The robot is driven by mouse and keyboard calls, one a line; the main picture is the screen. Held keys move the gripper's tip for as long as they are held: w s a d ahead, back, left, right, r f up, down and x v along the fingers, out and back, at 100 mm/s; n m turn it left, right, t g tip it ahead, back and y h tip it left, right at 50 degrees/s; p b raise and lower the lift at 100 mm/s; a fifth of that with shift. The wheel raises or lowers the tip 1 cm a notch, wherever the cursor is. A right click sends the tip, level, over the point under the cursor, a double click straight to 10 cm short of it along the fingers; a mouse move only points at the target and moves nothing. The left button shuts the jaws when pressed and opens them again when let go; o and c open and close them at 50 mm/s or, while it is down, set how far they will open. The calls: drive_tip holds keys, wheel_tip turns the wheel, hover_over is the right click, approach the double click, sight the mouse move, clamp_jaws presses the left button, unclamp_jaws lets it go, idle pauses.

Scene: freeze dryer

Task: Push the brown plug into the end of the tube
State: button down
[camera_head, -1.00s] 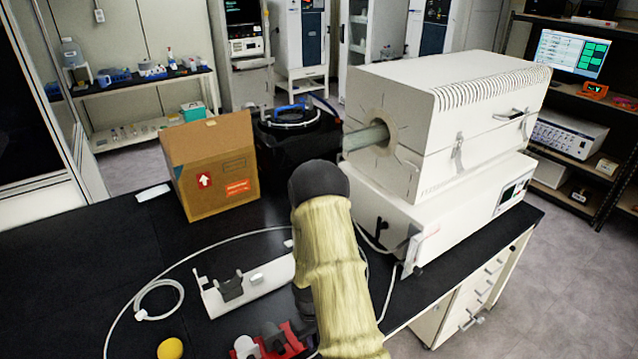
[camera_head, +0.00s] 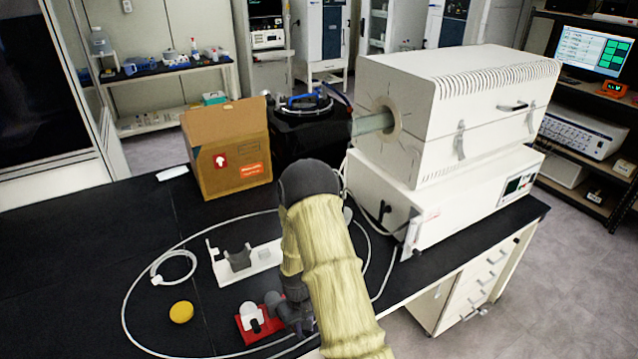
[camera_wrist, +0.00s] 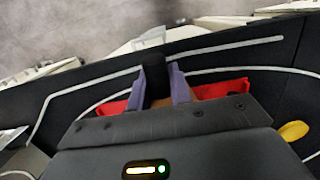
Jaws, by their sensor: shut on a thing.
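The tube (camera_head: 374,124) is a greyish glass pipe lying level. Its open end sticks out of the left face of the white furnace (camera_head: 440,100). My gripper (camera_wrist: 160,84) has two purple fingers, closed over the red holder (camera_wrist: 112,108). A brown piece, apparently the plug (camera_wrist: 160,103), shows low between the fingers. A dark upright cylinder (camera_wrist: 153,72) also shows between them; I cannot tell what it belongs to. In the head view my arm hides most of the gripper, beside the red holder (camera_head: 246,338), well below and left of the tube end.
A cardboard box (camera_head: 228,155) and a black pot-like device (camera_head: 300,125) stand left of the tube end. A white stand (camera_head: 262,258), a pale cable loop (camera_head: 128,300) and a yellow round piece (camera_head: 181,311) lie on the black bench. The bench's left part is clear.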

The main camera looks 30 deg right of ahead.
drive_tip(key=w+a, duration=0.3)
drive_tip(key=a, duration=0.3)
drive_tip(key=shift+w+a+r, duration=0.25)
drive_tip(key=shift+w+a, duration=0.05)
